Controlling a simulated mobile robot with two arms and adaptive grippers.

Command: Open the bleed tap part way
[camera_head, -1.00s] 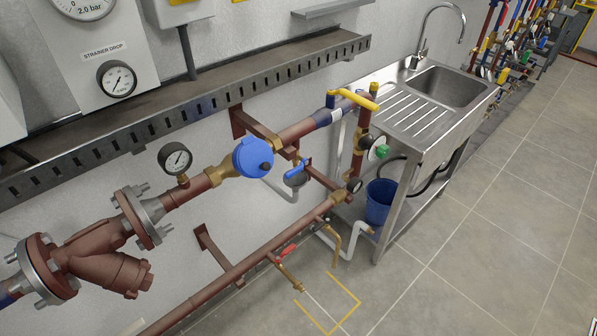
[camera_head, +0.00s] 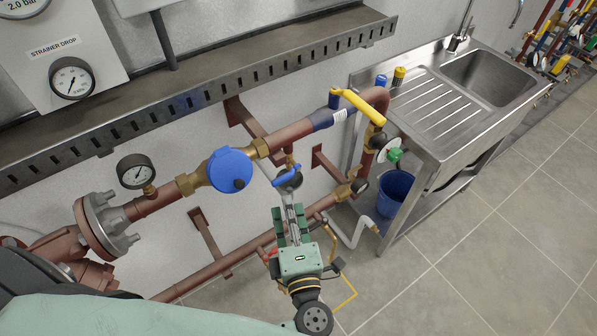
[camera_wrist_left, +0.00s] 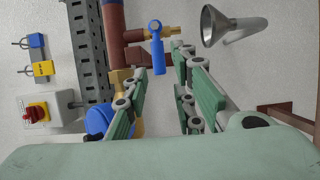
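A small tap with a blue lever (camera_head: 286,179) hangs below the red-brown pipe, over a grey funnel (camera_head: 294,184). In the left wrist view the blue lever (camera_wrist_left: 158,57) points along the view on a brass body (camera_wrist_left: 162,34), and the funnel (camera_wrist_left: 213,27) is to its right. My left gripper (camera_head: 291,214) is just below the tap in the head view. In the left wrist view the green fingers (camera_wrist_left: 160,61) are apart, and the lever shows between their tips with no visible contact. My right gripper is not in view.
A blue round-capped fitting (camera_head: 230,170) and a pressure gauge (camera_head: 136,172) sit on the pipe left of the tap. A yellow lever (camera_head: 358,106) is at upper right. A lower pipe (camera_head: 215,267) runs behind my gripper. A sink unit (camera_head: 430,150) stands right; the floor there is clear.

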